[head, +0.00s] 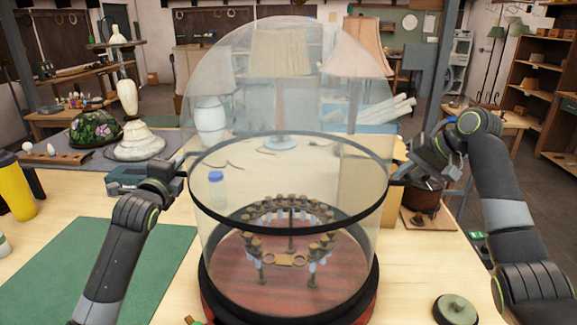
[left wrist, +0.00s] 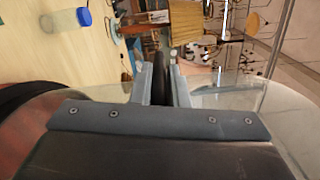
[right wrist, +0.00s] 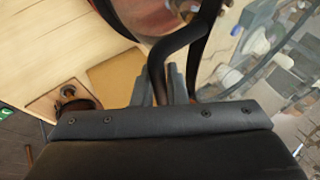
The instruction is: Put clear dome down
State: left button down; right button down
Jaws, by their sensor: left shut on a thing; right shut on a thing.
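The clear dome (head: 290,105) stands upright with a black band (head: 290,222) around its middle. It is over the round base (head: 215,292), which has a red-brown wooden top and a black rim. Inside is a ring of brown and pale lamp parts (head: 290,215). I cannot tell whether the dome's lower edge touches the base. My left gripper (head: 183,172) is shut on the band's left side; the dark grip shows between its fingers (left wrist: 161,80). My right gripper (head: 399,174) is shut on the right side, with a dark curved grip between its fingers (right wrist: 168,85).
A green mat (head: 130,265) lies at the left, a yellow bottle (head: 15,187) beyond its left edge. A blue-capped bottle (head: 217,188) and shaded lamps (head: 358,65) show through or behind the dome. A round greenish part (head: 456,308) lies at front right. Bare table shows around the base.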

pick_arm(q)
jog(key=shift+r, duration=0.2)
pick_arm(e)
jog(key=shift+d+r, duration=0.1)
pick_arm(q)
jog(key=shift+f, duration=0.2)
jog(key=shift+s, duration=0.15)
pick_arm(e)
jog(key=shift+s, duration=0.1)
